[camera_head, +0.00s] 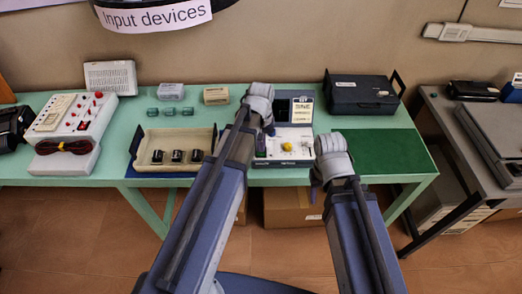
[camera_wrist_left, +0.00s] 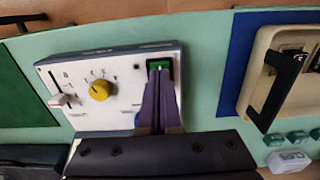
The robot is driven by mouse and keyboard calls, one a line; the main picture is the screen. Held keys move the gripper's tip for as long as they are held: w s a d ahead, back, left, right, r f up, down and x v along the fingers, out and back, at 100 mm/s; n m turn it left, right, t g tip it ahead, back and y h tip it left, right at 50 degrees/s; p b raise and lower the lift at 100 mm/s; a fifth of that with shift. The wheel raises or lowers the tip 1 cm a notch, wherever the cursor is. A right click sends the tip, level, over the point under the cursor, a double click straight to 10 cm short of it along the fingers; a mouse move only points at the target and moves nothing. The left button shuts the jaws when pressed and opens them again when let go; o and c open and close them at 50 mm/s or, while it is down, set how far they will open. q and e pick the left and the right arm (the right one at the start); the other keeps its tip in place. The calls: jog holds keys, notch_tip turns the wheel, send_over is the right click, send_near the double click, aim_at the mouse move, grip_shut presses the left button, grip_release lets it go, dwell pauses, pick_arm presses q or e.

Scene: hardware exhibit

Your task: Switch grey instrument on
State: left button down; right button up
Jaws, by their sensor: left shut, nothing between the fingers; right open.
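The grey instrument (camera_head: 272,160) stands on the green table behind my two arms, with a pale front panel and a dark upper part labelled "SINE". The wrist view shows its panel (camera_wrist_left: 122,72) with a yellow knob (camera_wrist_left: 99,90), a small slider (camera_wrist_left: 62,101) and a green switch (camera_wrist_left: 154,63). My left gripper (camera_wrist_left: 158,80) is shut and empty, its fingertips at the green switch, partly covering it; I cannot tell whether they touch. In the head view, the left gripper (camera_head: 266,128) is over the instrument's left side. My right gripper (camera_head: 317,180) is open, near its right front.
A beige tray (camera_head: 146,164) with dark parts lies left of the instrument, small green blocks (camera_head: 170,111) behind it. A dark case (camera_head: 360,94) stands at the back right. The green mat (camera_head: 395,150) at right is bare. A white control box (camera_head: 75,117) is far left.

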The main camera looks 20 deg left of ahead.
aim_at(261, 154)
pick_arm(q)
jog(key=shift+f+b, duration=0.95)
dwell(0.6)
jog(key=shift+r, duration=0.2)
notch_tip(261, 154, up, 7)
jog(key=p, duration=0.7)
jog(key=shift+f, duration=0.1)
jog(key=s+d+m+y, duration=0.1)
jog(key=s+d+m, duration=0.6)
jog(key=s+d, duration=0.3)
jog(key=s, duration=0.4)
jog(key=shift+s+d, duration=0.2)
jog(key=shift+d, duration=0.05)
